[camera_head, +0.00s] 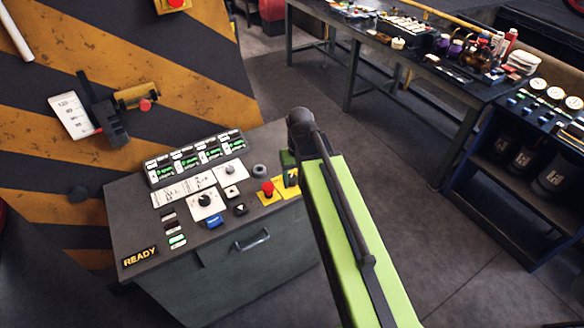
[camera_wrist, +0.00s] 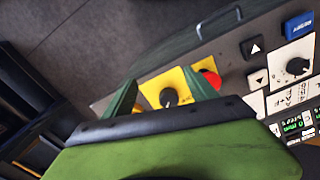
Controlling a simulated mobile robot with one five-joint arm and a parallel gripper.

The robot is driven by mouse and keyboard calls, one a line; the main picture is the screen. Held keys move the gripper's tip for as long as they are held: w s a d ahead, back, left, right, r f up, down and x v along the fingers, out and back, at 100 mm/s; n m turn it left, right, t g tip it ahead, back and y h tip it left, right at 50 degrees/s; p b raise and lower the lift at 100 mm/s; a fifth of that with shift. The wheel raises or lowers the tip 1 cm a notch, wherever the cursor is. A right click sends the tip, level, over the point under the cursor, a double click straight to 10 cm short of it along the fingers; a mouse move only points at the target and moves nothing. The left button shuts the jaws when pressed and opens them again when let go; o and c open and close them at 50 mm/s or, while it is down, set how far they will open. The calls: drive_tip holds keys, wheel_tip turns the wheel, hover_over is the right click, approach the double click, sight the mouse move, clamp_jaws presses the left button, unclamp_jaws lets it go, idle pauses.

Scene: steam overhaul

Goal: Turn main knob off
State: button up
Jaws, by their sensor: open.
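A black knob (camera_wrist: 168,97) on a yellow plate (camera_wrist: 150,89) shows between my two green fingers in the wrist view. My gripper (camera_wrist: 160,77) is open, with one finger on each side of the knob. I cannot tell whether the fingers touch it. In the head view my gripper (camera_head: 288,164) is over the right end of the control console (camera_head: 135,215), and it mostly hides the yellow plate there. Another black knob (camera_head: 205,200) sits on a white plate further left. I cannot read a label that says which is the main knob.
A red button (camera_head: 268,187) on yellow stands just left of my gripper, close to one finger in the wrist view. A blue button (camera_head: 213,222) and several indicators share the console top. A drawer handle (camera_head: 252,240) sticks out in front. The floor to the right is clear.

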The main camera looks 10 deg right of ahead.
drive_tip(key=p, duration=0.6)
approach(291, 178)
drive_tip(key=shift+n, duration=0.4)
wheel_tip(291, 178, down, 9)
drive_tip(key=b, duration=1.7)
drive_tip(key=shift+w+b, duration=0.1)
drive_tip(key=shift+b, duration=0.3)
drive_tip(key=shift+r, duration=0.15)
drive_tip(key=c, duration=1.4)
